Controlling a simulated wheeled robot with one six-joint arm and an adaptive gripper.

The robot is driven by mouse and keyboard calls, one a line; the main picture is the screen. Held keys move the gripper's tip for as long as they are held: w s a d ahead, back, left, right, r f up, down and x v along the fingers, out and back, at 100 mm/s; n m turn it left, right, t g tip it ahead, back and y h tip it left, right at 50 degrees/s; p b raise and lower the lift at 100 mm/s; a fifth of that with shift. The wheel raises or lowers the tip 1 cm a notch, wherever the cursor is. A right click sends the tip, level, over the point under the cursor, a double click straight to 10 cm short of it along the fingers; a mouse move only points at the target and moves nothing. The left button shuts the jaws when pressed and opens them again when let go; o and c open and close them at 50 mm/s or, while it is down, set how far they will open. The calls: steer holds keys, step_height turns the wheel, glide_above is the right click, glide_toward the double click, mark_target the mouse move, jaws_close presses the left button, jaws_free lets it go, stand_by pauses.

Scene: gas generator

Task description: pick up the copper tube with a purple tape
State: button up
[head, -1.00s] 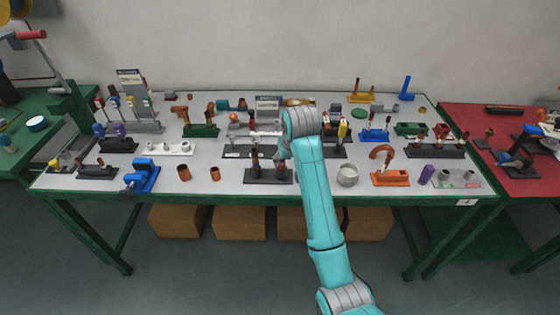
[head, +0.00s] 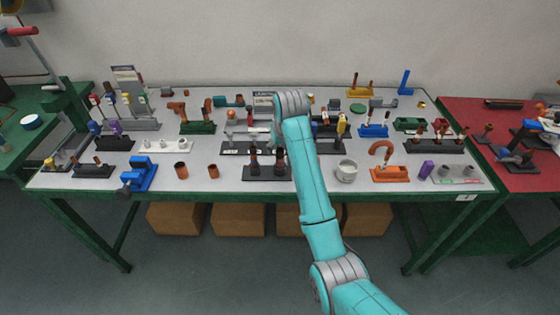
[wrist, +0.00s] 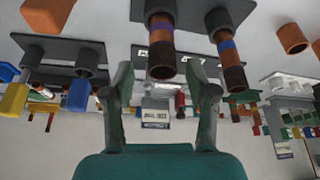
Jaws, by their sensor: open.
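In the head view my arm mostly hides the gripper.
Two loose copper rings (head: 181,171) stand left of the black base. A blue vise-like tool (head: 138,175) is further left. A white cup (head: 346,171) and an orange stand with a bent tube (head: 389,173) are to the right. Holders crowd the table behind.

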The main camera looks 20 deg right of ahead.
mark_target(280, 161)
steer(key=shift+s+x, duration=0.15)
steer(key=shift+x, duration=0.8)
steer(key=shift+s+x, duration=0.15)
steer(key=shift+x, duration=0.8)
steer(key=shift+a+f, duration=0.1)
steer(key=shift+a, duration=0.05)
jaws_close()
